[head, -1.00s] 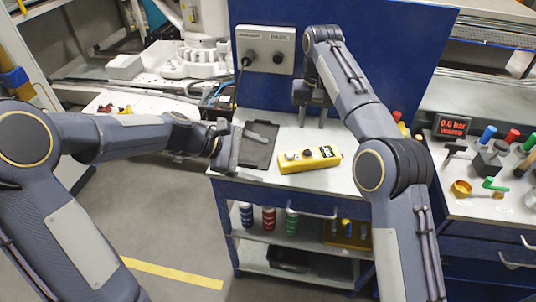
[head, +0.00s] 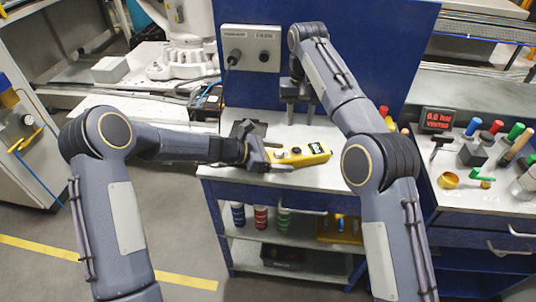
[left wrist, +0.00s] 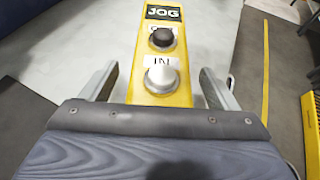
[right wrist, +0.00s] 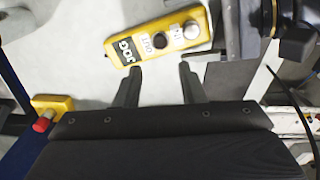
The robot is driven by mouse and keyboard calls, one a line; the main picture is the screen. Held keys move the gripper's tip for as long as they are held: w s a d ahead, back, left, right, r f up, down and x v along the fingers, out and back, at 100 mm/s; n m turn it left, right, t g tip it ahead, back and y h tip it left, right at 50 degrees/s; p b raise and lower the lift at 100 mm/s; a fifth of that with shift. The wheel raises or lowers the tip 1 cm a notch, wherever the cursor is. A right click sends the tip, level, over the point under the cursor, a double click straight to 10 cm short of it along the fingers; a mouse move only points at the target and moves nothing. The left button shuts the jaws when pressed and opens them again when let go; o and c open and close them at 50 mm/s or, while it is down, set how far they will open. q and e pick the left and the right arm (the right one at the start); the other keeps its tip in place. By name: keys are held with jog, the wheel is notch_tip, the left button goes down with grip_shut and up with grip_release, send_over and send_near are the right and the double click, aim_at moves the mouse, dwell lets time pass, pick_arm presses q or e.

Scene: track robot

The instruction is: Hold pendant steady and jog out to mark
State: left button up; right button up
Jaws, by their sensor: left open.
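The yellow pendant (head: 315,152) lies on the white top of the blue cart. In the left wrist view the pendant (left wrist: 142,92) shows a JOG label, a dark button (left wrist: 163,38) marked OUT and a pale button (left wrist: 160,76) marked IN. My left gripper (head: 268,160) is at the pendant's left end, open, with one finger on each side and gaps between. My right gripper (head: 301,120) is open and empty behind the pendant, pointing down. In the right wrist view the pendant (right wrist: 150,32) lies beyond its fingertips.
A grey box with sockets (head: 250,47) is on the blue panel. A dark pad (head: 243,127) lies partly behind my left gripper. A red display (head: 437,119) and several tools stand on the right bench. Several coloured cans (head: 261,217) stand on the cart's lower shelf.

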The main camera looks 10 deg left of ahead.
pick_arm(q)
jog(key=shift+w+d+f, duration=0.1)
jog(key=shift+d+f, duration=0.05)
jog(key=shift+d, duration=0.2)
jog(key=shift+c, duration=0.4)
jog(key=c, duration=1.4)
pick_arm(e)
jog(key=shift+c, duration=0.2)
grip_shut()
